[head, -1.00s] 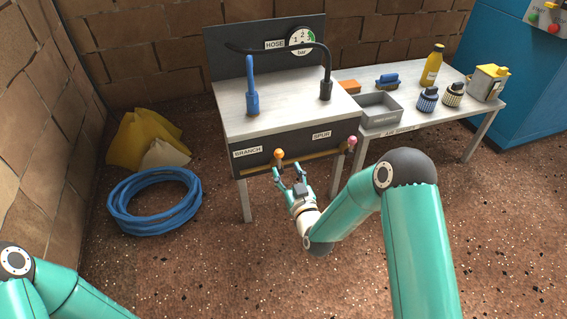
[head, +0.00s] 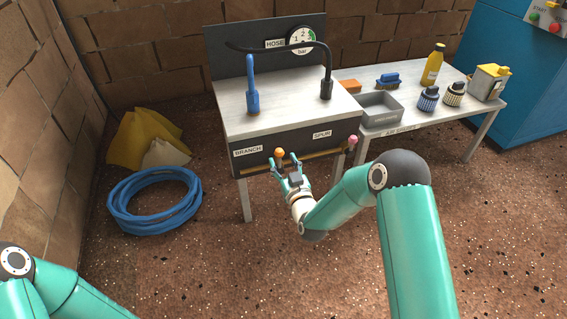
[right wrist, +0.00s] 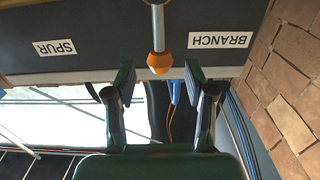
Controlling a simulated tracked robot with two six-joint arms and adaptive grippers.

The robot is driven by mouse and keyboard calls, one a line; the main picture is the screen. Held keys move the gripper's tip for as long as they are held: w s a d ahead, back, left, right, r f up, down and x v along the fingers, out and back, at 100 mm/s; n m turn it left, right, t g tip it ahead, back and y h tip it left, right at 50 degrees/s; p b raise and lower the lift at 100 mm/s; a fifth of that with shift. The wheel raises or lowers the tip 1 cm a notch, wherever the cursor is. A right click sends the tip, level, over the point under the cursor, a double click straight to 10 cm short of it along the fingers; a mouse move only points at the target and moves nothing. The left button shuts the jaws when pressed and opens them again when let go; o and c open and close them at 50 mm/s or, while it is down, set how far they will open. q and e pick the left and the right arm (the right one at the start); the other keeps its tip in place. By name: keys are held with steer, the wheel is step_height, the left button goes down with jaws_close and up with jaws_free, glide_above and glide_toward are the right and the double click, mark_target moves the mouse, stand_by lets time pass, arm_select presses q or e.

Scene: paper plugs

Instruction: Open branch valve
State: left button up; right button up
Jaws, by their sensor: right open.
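The branch valve is a lever with an orange knob (head: 279,152) on the front panel of the bench, right of the BRANCH label (head: 248,151). In the right wrist view the orange knob (right wrist: 159,62) hangs from a grey stem, centred just beyond my fingertips. My right gripper (head: 286,163) is open and close to the knob; its fingers (right wrist: 158,78) stand to either side with a gap. I cannot tell whether either finger touches it. The spur valve has a pink knob (head: 352,140) further right, by the SPUR label (head: 322,134). My left gripper is out of view.
A blue nozzle (head: 252,92) and a black hose end (head: 326,88) stand on the bench top. A gauge (head: 301,40) is on the back panel. A side table with a grey tray (head: 391,101) is at right. A blue hose coil (head: 153,198) lies on the floor at left.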

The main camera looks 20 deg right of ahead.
steer(key=shift+w+b, duration=0.65)
steer(key=shift+w, duration=0.8)
steer(key=shift+r, duration=0.1)
steer(key=c, duration=0.8)
